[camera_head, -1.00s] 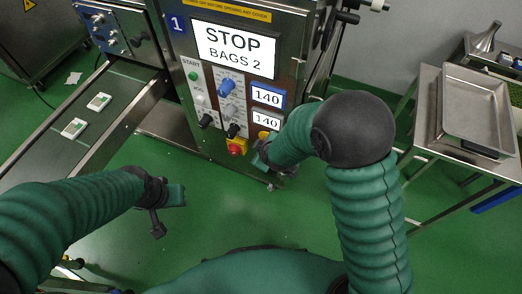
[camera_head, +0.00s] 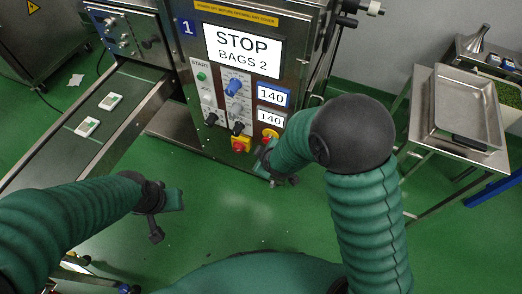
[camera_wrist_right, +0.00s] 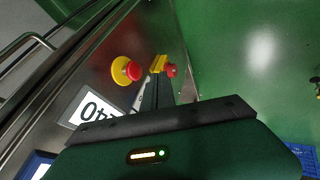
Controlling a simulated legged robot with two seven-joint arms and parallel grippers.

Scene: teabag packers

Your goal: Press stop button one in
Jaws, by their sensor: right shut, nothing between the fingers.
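The machine marked 1 (camera_head: 188,27) has a control panel with a screen (camera_head: 242,50) reading "STOP BAGS 2". A round red stop button on a yellow base (camera_head: 270,134) sits below the two "140" displays. In the right wrist view this stop button (camera_wrist_right: 130,70) stands out from the panel, clear of the fingers. My right gripper (camera_head: 266,164) is shut and empty, just below the button in the head view and apart from it in the wrist view. Its fingers (camera_wrist_right: 157,92) point toward the panel's lower edge. My left gripper (camera_head: 176,200) hangs over the floor; its jaws are unclear.
A red switch on a yellow plate (camera_head: 241,145) is left of the stop button; it also shows in the wrist view (camera_wrist_right: 170,70). Several knobs and a green start button (camera_head: 201,76) are higher up. A conveyor (camera_head: 60,130) is at left, a steel table (camera_head: 425,135) at right.

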